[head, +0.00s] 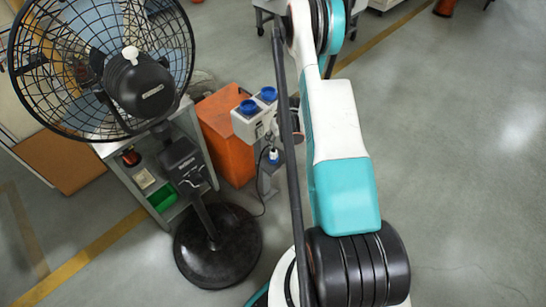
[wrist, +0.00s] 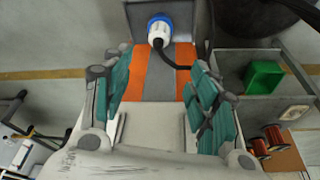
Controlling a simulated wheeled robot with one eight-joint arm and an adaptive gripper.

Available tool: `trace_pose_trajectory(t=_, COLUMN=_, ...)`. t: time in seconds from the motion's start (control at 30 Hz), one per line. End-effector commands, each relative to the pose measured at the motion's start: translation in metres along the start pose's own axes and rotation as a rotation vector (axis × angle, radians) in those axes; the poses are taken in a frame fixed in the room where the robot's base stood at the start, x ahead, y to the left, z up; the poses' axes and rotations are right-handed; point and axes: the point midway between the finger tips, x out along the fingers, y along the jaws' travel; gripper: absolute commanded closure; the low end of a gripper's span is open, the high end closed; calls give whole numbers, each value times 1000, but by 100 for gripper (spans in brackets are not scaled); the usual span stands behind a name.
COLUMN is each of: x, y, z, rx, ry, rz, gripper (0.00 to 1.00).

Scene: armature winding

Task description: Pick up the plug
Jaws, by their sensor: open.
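The plug is white and blue with a black cable. In the wrist view the plug (wrist: 160,30) is at the top centre, against a grey panel, with its cable running down and right. In the head view the plug (head: 273,156) hangs low on the grey post below the socket box. My gripper (wrist: 160,80) is open and empty in the wrist view, with its teal fingers to either side and the plug beyond them, centred between them. In the head view my own arm hides most of the gripper.
A grey box with blue sockets (head: 250,115) stands above the plug, beside an orange bin (head: 222,135). A black fan (head: 135,85) and a shelf with a green tray (head: 162,197) are to the left. Open floor (head: 450,170) lies to the right.

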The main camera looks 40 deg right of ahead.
Motion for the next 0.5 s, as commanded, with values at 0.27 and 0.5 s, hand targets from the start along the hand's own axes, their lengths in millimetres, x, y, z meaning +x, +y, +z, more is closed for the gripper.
trace_pose_trajectory(t=0.27, x=43, y=1, z=4, rx=-2, ry=0, rz=-2, gripper=46)
trace_pose_trajectory(t=0.5, x=82, y=1, z=2, rx=-2, ry=0, rz=-2, gripper=46)
